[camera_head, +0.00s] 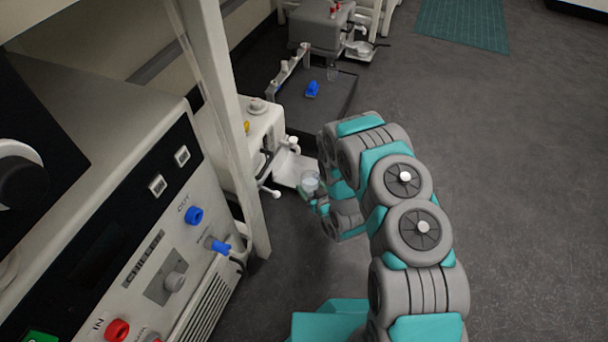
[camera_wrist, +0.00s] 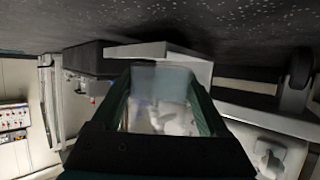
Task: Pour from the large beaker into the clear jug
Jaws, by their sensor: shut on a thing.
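My gripper (camera_head: 315,197) is at the end of my extended arm, low beside the white machine. It is shut on a clear beaker (camera_head: 310,180), which looks roughly upright in the head view. In the wrist view the beaker (camera_wrist: 160,97) fills the gap between the two dark fingers, and the scene behind shows through it. I cannot tell how much liquid it holds.
The white machine (camera_head: 262,135) with a flat pale platform (camera_head: 290,167) is just left of the beaker. Behind it lies a dark tray (camera_head: 335,95) with a blue piece (camera_head: 312,89). The chiller (camera_head: 150,250) stands at front left. Grey floor (camera_head: 520,180) is open at right.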

